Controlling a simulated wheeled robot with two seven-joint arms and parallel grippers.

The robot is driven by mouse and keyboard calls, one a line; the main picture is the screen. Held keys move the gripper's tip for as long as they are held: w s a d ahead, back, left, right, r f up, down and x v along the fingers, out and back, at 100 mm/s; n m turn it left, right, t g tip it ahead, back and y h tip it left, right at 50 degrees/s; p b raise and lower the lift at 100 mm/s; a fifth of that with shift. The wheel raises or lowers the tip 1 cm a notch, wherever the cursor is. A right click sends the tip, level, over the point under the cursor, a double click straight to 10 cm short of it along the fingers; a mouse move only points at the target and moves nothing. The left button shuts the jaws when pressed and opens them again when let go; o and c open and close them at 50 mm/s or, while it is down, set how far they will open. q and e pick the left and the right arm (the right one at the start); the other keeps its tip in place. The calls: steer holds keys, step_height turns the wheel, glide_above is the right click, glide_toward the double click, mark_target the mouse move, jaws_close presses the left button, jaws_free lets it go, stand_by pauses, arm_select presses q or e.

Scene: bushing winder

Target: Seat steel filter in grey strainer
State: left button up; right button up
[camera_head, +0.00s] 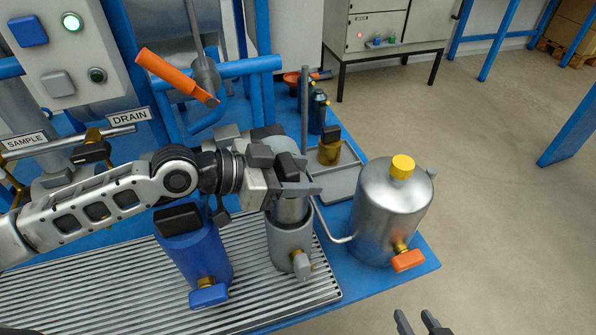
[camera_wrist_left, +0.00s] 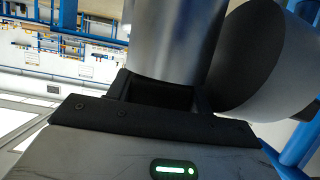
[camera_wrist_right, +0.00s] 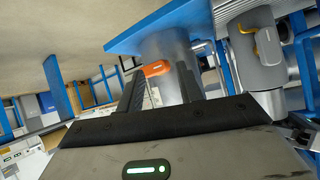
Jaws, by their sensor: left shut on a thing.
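The steel filter (camera_head: 291,210) is a shiny cylinder held upright over the grey strainer (camera_head: 288,247). Its lower end meets the strainer's top rim; I cannot tell how far inside it is. My left gripper (camera_head: 300,188) is shut on the filter near its upper part and hides its top. In the left wrist view the filter (camera_wrist_left: 175,40) stands between the fingers, with a dark round face of a grey part beside it. My right gripper (camera_head: 420,322) is open and empty at the bottom edge; its fingers (camera_wrist_right: 160,88) stand apart in the right wrist view.
A blue strainer (camera_head: 195,250) with a black top stands left of the grey one. A steel tank (camera_head: 392,212) with a yellow cap stands right. Behind are a grey tray (camera_head: 345,183) with a brass part (camera_head: 330,150) and a thin post (camera_head: 305,110).

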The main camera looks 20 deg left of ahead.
steer(key=shift+f, duration=0.1)
arm_select(q)
steer(key=shift+f+b, duration=0.35)
steer(key=shift+f, duration=0.05)
arm_select(e)
steer(key=shift+s+f, duration=0.1)
steer(key=shift+f, duration=0.4)
arm_select(q)
steer(key=shift+f+b, duration=0.55)
steer(key=shift+f, duration=0.1)
steer(key=o, duration=1.1)
arm_select(e)
steer(key=shift+w+r, duration=0.2)
steer(key=shift+s+f, duration=0.1)
